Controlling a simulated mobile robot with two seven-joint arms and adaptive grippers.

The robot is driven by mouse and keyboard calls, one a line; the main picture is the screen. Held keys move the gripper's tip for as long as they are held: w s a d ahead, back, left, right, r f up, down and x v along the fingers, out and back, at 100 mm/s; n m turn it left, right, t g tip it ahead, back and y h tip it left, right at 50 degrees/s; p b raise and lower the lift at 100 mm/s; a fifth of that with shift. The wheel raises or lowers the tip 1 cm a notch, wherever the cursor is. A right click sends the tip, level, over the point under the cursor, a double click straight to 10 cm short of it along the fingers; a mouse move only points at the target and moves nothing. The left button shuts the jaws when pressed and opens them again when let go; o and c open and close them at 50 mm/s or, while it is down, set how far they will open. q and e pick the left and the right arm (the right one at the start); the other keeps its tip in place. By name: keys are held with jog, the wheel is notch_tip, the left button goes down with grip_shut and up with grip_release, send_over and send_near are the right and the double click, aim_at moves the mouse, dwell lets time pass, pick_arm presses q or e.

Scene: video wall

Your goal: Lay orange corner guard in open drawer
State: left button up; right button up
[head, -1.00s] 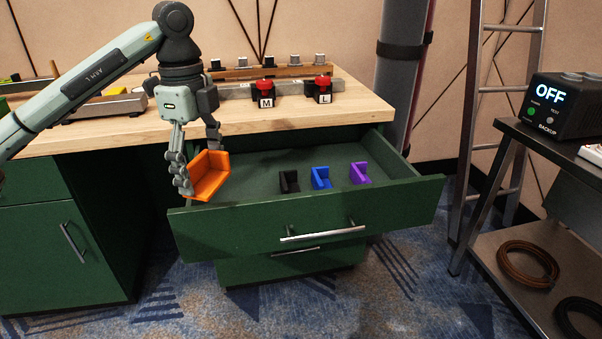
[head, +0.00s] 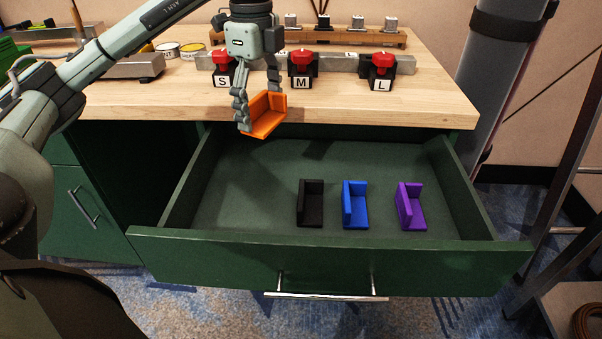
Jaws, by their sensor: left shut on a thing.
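The orange corner guard (head: 265,117) is an L-shaped piece in the head view. My left gripper (head: 257,108) is shut on it and holds it up near the bench's front edge, at the back of the open drawer as seen here. The open green drawer (head: 250,190) is pulled out below. In it a black corner guard (head: 311,204), a blue one (head: 355,206) and a purple one (head: 410,207) stand in a row toward the front right. The left part of the drawer floor is bare. My right gripper is not in view.
The wooden bench top (head: 420,102) carries red-topped blocks marked S (head: 221,72), M (head: 302,70) and L (head: 381,72) on a grey bar. The drawer front (head: 330,262) and its side walls stand up around the drawer floor. A dark ladder-like frame stands at the right.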

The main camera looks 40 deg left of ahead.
pick_arm(q)
notch_tip(320, 180, down, 7)
jog(key=b, duration=0.2)
send_over(268, 187)
notch_tip(268, 187, down, 5)
jog(key=shift+a+r, duration=0.1)
jog(key=shift+r, duration=0.05)
notch_tip(268, 187, down, 4)
jog(key=shift+f, duration=0.25)
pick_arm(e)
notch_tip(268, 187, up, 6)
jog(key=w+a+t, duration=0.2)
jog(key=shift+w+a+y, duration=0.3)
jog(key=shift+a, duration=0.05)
pick_arm(q)
jog(key=shift+f, duration=0.1)
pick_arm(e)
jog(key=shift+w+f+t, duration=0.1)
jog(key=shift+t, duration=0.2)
pick_arm(q)
jog(key=o, duration=1.2)
jog(key=shift+c, duration=0.2)
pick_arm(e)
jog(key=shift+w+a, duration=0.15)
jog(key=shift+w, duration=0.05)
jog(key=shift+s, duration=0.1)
